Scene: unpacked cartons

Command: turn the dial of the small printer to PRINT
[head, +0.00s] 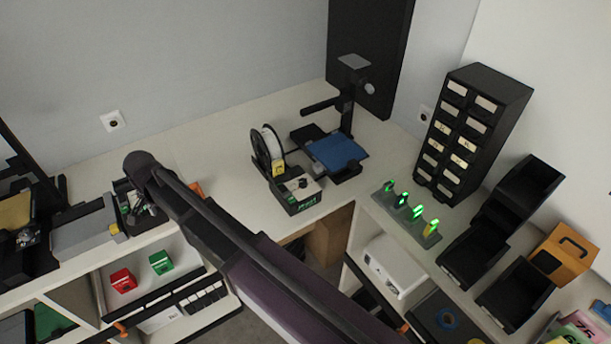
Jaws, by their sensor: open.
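My arm crosses the foreground to the left.
A green-lit indicator rack (411,218), black bins (474,256) and a drawer cabinet (472,133) are at right. Red (123,281) and green (161,262) blocks sit on a lower shelf.

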